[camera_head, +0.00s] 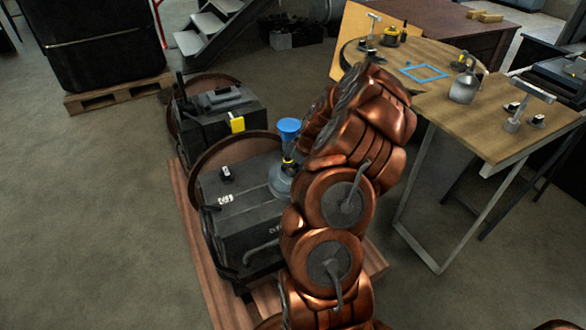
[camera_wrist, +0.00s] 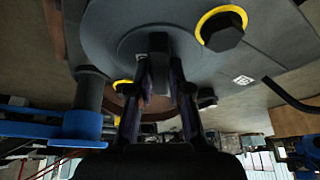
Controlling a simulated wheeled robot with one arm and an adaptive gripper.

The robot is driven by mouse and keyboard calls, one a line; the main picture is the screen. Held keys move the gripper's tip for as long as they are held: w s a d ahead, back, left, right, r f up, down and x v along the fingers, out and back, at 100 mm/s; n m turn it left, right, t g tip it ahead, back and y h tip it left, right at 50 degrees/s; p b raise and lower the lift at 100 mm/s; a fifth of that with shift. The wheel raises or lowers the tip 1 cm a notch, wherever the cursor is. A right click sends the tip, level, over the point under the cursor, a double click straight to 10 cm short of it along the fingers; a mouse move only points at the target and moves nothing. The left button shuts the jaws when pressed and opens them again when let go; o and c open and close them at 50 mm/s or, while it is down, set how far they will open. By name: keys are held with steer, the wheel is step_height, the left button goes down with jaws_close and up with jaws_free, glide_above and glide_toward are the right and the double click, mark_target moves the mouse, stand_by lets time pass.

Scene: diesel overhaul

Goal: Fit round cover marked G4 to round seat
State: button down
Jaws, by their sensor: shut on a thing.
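In the wrist view my gripper (camera_wrist: 160,70) is shut on the dark upright grip of a large round grey cover (camera_wrist: 115,35). The cover also shows in the head view as a grey disc (camera_head: 281,182), at the right part of the dark engine block (camera_head: 232,225). I cannot read a G4 mark on it. The round seat is not visible, and I cannot tell whether the cover touches the block. My arm hides the gripper in the head view.
A blue funnel (camera_head: 289,126) stands close behind the cover; its blue part (camera_wrist: 82,126) is at the left in the wrist view. A yellow-ringed black knob (camera_wrist: 222,28) is close by. A wooden table (camera_head: 440,108) with tools stands right. Floor at left is clear.

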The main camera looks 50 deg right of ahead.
steer(key=c, duration=1)
jaws_free()
steer(key=v, duration=1.2)
